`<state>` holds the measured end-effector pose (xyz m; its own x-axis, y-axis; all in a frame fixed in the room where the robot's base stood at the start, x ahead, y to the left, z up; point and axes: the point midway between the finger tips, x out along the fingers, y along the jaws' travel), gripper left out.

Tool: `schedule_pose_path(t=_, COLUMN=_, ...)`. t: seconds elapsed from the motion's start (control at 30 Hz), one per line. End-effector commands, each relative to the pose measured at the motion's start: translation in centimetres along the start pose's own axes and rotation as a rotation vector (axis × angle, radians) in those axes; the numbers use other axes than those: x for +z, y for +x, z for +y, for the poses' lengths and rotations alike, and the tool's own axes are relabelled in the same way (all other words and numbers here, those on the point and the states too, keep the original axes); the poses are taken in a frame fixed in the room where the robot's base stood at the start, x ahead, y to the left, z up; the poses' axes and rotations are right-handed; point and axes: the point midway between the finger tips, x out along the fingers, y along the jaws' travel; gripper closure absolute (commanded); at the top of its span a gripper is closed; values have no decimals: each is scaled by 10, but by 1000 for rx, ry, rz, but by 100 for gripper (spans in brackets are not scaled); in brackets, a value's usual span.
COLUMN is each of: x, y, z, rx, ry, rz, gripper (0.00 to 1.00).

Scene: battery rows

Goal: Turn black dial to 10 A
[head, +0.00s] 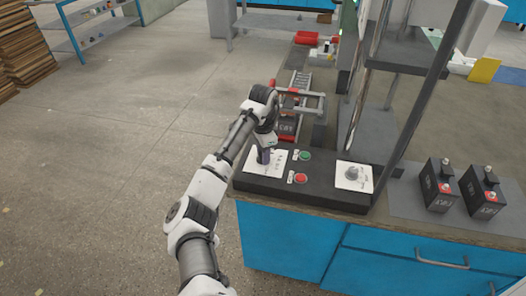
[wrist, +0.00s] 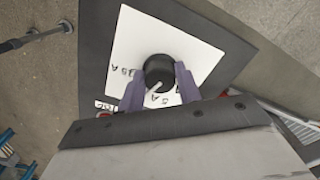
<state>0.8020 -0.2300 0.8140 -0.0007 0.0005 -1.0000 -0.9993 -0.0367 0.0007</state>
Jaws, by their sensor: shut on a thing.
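The black dial (wrist: 158,68) sits in the middle of a white plate (wrist: 126,48) with handwritten ampere marks. A short pale pointer line on the dial's near side points toward the lower left of the wrist view, between my fingers. Of the marks, one reads like 5 A below the dial; others are partly hidden. My gripper (wrist: 159,80) has its two purple fingers shut on the dial, one on each side. In the head view my gripper (head: 263,155) reaches down onto the left plate (head: 277,162) of the dark control panel (head: 318,190), hiding the dial.
A green button (head: 305,155) and a red button (head: 300,178) stand just right of the plate. A second plate with a grey knob (head: 352,173) is farther right. A dark upright post (head: 415,110) rises behind it. Two black batteries (head: 438,185) (head: 482,192) stand at the right.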

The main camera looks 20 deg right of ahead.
Motion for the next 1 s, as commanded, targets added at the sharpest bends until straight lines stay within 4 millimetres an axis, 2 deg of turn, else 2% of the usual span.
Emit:
schedule_pose_path(t=0.57, x=0, y=0, z=0, rx=-1, ry=42, rz=0, gripper=89)
schedule_pose_path(t=0.6, x=0, y=0, z=0, rx=-1, ry=42, rz=0, gripper=65)
schedule_pose_path(t=0.77, x=0, y=0, z=0, rx=-1, ry=41, rz=0, gripper=44)
schedule_pose_path(t=1.0, x=0, y=0, z=0, rx=-1, ry=41, rz=0, gripper=44)
